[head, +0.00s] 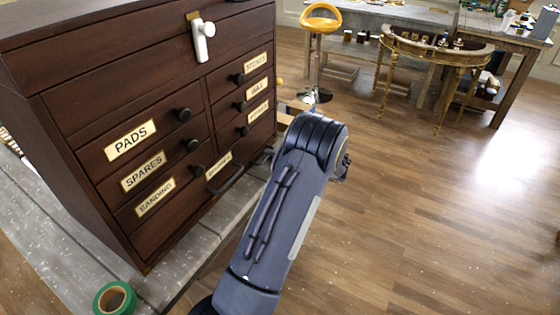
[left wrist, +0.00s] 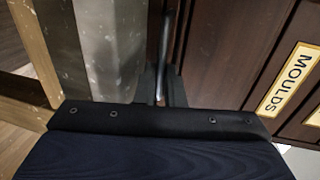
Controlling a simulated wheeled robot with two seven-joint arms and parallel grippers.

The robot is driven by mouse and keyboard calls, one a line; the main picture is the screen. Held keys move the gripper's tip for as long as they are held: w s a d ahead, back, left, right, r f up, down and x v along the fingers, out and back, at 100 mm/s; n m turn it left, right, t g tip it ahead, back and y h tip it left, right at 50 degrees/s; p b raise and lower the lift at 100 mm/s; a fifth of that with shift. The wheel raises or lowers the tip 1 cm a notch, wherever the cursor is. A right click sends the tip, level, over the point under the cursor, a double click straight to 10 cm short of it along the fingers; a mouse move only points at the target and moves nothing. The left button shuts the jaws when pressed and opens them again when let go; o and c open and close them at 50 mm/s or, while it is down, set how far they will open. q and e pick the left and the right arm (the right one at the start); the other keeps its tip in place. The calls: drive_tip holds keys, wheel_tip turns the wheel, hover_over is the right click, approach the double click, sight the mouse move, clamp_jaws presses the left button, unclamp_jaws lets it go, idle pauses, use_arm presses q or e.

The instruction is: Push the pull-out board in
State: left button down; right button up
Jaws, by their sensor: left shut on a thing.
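The dark wood cabinet (head: 88,108) stands on a grey bench, with labelled drawers and round black knobs. A bar handle (head: 225,181) sticks out from its low, wide front. I cannot clearly tell which part is the pull-out board. My left gripper (head: 266,157) is low at the cabinet's right front, mostly hidden behind my own arm. In the left wrist view, my left gripper (left wrist: 162,86) is shut on a thin dark bar (left wrist: 166,42), beside the cabinet front. A "MOULDS" label (left wrist: 288,82) shows to the right. My right gripper is out of view.
The grey bench top (head: 60,222) carries a green tape roll (head: 115,298) at the front left. A white fitting (head: 202,42) hangs on the upper drawer. A yellow stool (head: 320,20) and a gilt console (head: 437,52) stand behind. The floor at right is clear.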

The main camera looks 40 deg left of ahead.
use_arm(q)
drive_tip(key=c, duration=1.8)
unclamp_jaws()
drive_tip(key=shift+a, duration=0.25)
drive_tip(key=shift+d, duration=0.15)
drive_tip(key=b+v, duration=0.1)
drive_tip(key=v, duration=0.6)
drive_tip(key=shift+d+b, duration=0.25)
drive_tip(key=shift+b, duration=0.15)
drive_tip(key=shift+r, duration=0.15)
